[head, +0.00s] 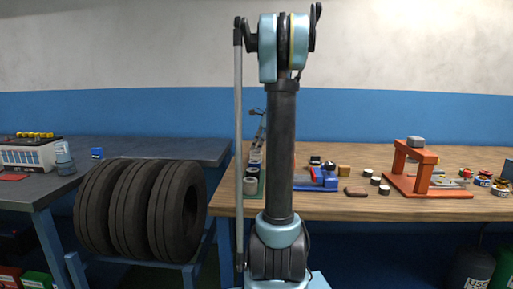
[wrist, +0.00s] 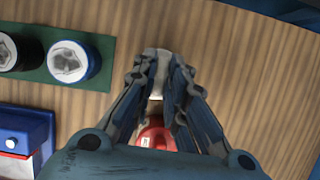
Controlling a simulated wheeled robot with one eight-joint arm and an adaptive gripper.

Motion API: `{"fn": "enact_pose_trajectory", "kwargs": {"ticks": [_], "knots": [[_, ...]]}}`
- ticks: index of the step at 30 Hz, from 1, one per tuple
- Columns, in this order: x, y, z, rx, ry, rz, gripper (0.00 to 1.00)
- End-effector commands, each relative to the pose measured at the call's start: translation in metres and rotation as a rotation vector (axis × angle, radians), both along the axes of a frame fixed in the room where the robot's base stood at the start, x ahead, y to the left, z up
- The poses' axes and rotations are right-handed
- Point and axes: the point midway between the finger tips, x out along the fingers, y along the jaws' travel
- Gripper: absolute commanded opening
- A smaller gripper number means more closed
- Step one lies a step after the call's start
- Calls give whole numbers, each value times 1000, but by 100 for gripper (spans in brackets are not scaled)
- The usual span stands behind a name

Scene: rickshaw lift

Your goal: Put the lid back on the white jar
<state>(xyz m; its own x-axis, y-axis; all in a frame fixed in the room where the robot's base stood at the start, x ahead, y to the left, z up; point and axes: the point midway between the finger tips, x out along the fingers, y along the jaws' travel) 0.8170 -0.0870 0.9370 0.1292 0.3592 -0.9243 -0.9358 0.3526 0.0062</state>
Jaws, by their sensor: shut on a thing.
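My gripper (wrist: 160,72) points away from the wrist camera, its fingers closed on a pale grey piece (wrist: 156,62) at their tips. This piece may be the lid, but its shape is mostly covered by the fingers. I cannot pick out the white jar for certain in either view. A red rounded thing (wrist: 152,135) with a small white label shows between the fingers, nearer the palm; I cannot tell if it touches them. In the head view my arm hides most of the gripper and the bench behind it.
The wooden bench (head: 400,207) holds a blue vise (head: 322,178), an orange press (head: 424,175) and small round parts. Tyres (head: 140,210) stand left. Bare wood lies right of the gripper.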

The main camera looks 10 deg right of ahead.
Motion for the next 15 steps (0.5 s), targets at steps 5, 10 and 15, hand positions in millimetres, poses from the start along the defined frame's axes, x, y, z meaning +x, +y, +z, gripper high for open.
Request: {"fn": "enact_pose_trajectory", "kwargs": {"ticks": [5,10,15], "knots": [[0,0,0,0,0,0,0],[0,0,0,0,0,0,0],[0,0,0,0,0,0,33]]}}
